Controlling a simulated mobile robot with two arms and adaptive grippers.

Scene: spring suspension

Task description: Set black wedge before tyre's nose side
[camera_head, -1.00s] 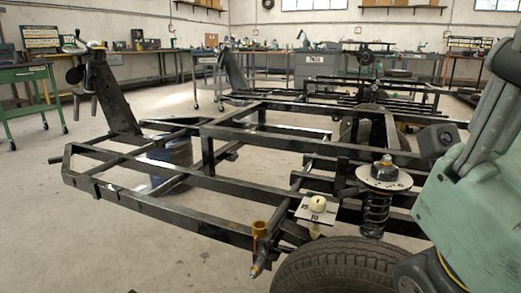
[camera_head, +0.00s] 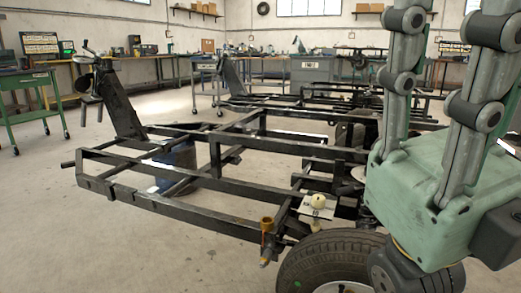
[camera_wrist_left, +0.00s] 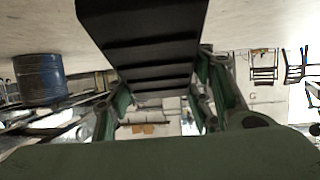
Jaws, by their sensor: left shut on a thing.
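The black wedge (camera_wrist_left: 140,35) fills the upper middle of the left wrist view, its ridged face showing. My left gripper (camera_wrist_left: 162,82) is shut on it, with a green finger on each side. The left gripper does not show in the head view. The black tyre (camera_head: 320,256) stands at the bottom of the head view under the frame's near right end, its lower part cut off. My right gripper (camera_head: 425,195) stands large at the right, its grey finger links pointing up. Its fingertips are out of the picture and its body hides part of the tyre's right side.
The black vehicle frame (camera_head: 195,197) spans the middle, with a yellow-brown fitting (camera_head: 267,226) and a small marked plate (camera_head: 314,211) by the tyre. A blue barrel (camera_wrist_left: 40,78) stands on the floor. A green cart (camera_head: 27,97) is far left. The floor at front left is clear.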

